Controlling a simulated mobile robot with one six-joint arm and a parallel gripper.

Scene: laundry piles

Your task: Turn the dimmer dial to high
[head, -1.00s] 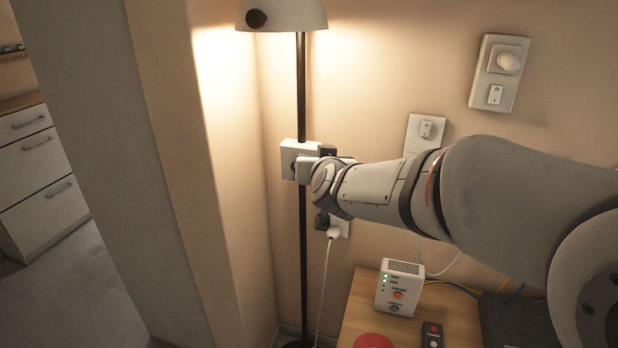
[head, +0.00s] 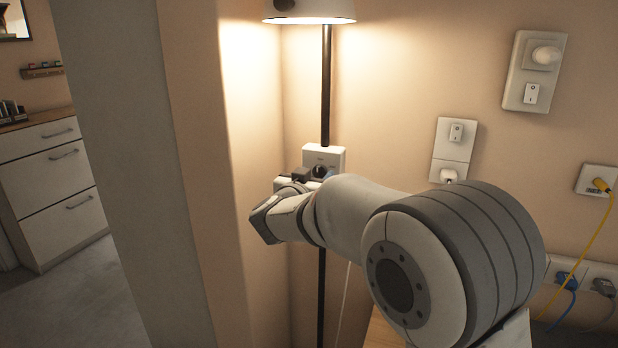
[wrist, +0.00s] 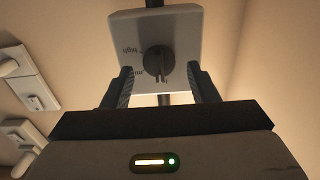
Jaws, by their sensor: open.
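The dimmer is a pale box (head: 336,155) on the black lamp pole, with a dark round dial (head: 320,171) on its face. In the wrist view the box (wrist: 185,25) is close ahead, and the dial (wrist: 158,62) lies between the fingers. The word "high" is printed to the dial's left, with smaller print lower down; I cannot tell where the dial points. My gripper (wrist: 160,72) is open, one finger on each side of the dial, with gaps visible. In the head view my gripper (head: 295,178) is at the dimmer, partly hidden by my wrist.
The lit lamp shade (head: 315,12) is above on the pole (head: 326,90). A wall corner (head: 205,160) stands close on the left. Right are a plate with a round white knob (head: 546,55), a switch plate (head: 456,132) and a yellow-cabled socket (head: 597,180). Drawers (head: 55,180) stand far left.

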